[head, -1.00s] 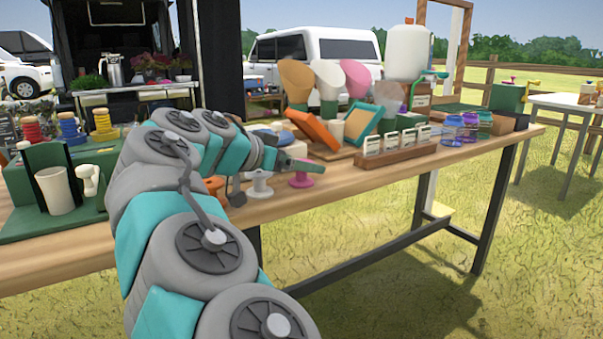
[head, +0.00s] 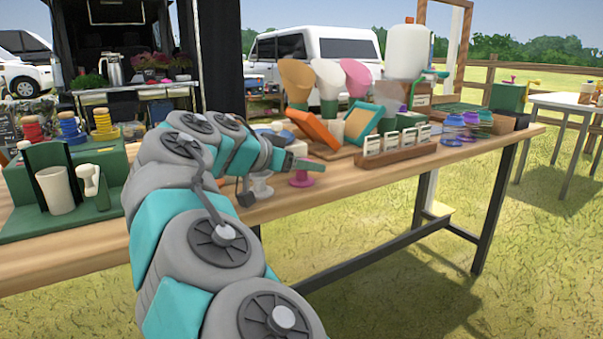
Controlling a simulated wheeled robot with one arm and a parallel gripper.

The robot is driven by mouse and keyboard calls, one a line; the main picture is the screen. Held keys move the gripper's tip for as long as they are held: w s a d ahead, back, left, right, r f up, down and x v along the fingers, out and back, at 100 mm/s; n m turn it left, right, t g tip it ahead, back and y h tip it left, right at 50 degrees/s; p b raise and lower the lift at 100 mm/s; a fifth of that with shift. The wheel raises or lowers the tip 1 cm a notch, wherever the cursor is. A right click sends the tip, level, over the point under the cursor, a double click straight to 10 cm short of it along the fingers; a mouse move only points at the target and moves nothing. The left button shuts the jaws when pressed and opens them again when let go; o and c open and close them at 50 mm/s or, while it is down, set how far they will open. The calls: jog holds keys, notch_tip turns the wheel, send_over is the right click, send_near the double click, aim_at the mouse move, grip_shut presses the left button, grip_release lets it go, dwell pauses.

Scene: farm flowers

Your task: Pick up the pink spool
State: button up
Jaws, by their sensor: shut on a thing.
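The pink spool (head: 301,181) is upright at the front edge of the wooden table, its lower flange showing below my gripper. My gripper (head: 310,165) reaches in from the left and is shut on the spool's upper part, which the fingers hide. The spool's base looks to be at the table top; I cannot tell whether it touches.
A white spool (head: 262,186) stands just left, partly behind my arm. An orange frame (head: 314,128) and a wooden rack of small cards (head: 398,152) stand behind and to the right. Purple and blue jars (head: 453,131) are farther right. The table's front right is clear.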

jog(key=shift+c, duration=1.3)
jog(key=shift+r, duration=0.15)
